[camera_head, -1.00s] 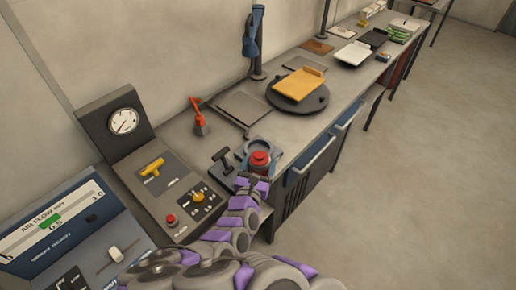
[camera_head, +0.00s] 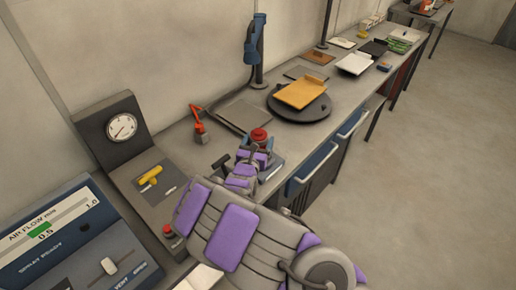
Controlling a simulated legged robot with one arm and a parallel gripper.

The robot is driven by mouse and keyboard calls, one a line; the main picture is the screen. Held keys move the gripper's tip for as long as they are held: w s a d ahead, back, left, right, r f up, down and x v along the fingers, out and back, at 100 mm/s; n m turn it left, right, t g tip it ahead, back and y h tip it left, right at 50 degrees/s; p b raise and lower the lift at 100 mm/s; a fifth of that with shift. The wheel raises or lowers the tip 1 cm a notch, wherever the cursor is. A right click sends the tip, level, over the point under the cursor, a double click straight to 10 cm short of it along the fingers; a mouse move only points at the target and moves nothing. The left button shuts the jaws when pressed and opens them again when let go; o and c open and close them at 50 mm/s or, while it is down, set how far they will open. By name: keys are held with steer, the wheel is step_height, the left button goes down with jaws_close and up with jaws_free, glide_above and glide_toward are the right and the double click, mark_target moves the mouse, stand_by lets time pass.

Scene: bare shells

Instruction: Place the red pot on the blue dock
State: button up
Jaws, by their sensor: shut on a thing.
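The red pot (camera_head: 259,134) shows as a small red knobbed top just beyond my gripper (camera_head: 257,146). My gripper is shut on the pot; its fingers and the pot's lower part are mostly hidden by my purple and grey arm. The blue dock (camera_head: 271,161) shows only in part at the bench's front edge, beside and below the gripper. The pot appears over or at the dock, but I cannot tell whether it touches or rests on it.
A black lever (camera_head: 221,161) stands just left of the gripper. A grey plate (camera_head: 243,115), a red-handled tool (camera_head: 199,127) and a round dark turntable (camera_head: 313,108) with an orange tray (camera_head: 302,92) lie behind. A gauge console (camera_head: 122,125) is at left. The right floor is clear.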

mark_target(261, 147)
steer(key=shift+w+d+r, duration=0.1)
steer(key=shift+w+d, duration=0.25)
steer(key=shift+w, duration=0.1)
step_height(261, 147, down, 4)
steer(key=shift+r+b, duration=0.15)
steer(key=shift+b, duration=0.6)
steer(key=shift+a, duration=0.3)
steer(key=o, duration=1.2)
steer(key=shift+d, duration=0.25)
steer(key=s+p, duration=0.1)
steer(key=s, duration=0.3)
steer(key=s+a, duration=0.1)
steer(key=s, duration=0.3)
steer(key=s+a+p, duration=0.1)
steer(key=s, duration=0.2)
steer(key=shift+s+a+p, duration=0.25)
steer(key=shift+s+p, duration=0.05)
steer(key=shift+s, duration=0.1)
